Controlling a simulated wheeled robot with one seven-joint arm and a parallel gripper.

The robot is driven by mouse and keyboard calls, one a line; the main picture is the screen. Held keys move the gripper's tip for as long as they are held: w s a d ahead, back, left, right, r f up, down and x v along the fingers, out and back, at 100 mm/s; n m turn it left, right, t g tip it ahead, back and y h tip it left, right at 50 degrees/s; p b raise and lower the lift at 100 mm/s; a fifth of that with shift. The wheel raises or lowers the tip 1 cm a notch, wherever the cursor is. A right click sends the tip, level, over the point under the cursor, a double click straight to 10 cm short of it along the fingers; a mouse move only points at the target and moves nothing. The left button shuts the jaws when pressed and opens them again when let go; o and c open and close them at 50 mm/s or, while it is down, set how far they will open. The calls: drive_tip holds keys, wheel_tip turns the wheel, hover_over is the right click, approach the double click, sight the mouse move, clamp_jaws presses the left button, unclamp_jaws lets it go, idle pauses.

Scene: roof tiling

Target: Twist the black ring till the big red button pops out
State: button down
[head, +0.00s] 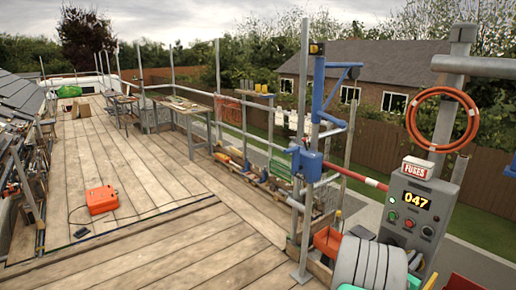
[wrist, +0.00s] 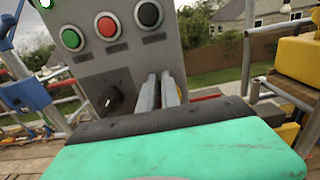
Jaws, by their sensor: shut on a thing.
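A grey control box (head: 408,218) stands at the right in the head view, with an orange 047 display. Its panel (wrist: 125,65) fills the upper left of the wrist view, with a green button (wrist: 72,39), a red button (wrist: 106,26) and a black button (wrist: 149,14) in a row. A black knob (wrist: 110,101) sits below them. My gripper (wrist: 166,82) reaches toward the lower right of the panel, its two grey fingers close together. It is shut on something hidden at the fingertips. I cannot make out the big red button or its black ring.
A red-and-white FUSES box (head: 417,168) sits on top of the control box. An orange hose coil (head: 443,92) hangs above it. A blue hoist post (head: 317,110) stands to the left. An orange case (head: 101,199) lies on the open plank deck (head: 160,190).

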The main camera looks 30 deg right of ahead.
drive_tip(key=shift+s+a+f, duration=0.2)
drive_tip(key=shift+s+f, duration=0.15)
drive_tip(key=shift+f, duration=0.4)
drive_tip(key=shift+w+a+r+b, duration=0.85)
drive_tip(key=shift+w+a+b, duration=0.15)
drive_tip(key=shift+a, duration=2.25)
drive_tip(key=d+p, duration=0.1)
drive_tip(key=d, duration=0.3)
drive_tip(key=w+d+p, duration=0.1)
drive_tip(key=d, duration=0.1)
drive_tip(key=shift+d+p, duration=0.2)
drive_tip(key=shift+p, duration=0.15)
drive_tip(key=shift+d, duration=0.1)
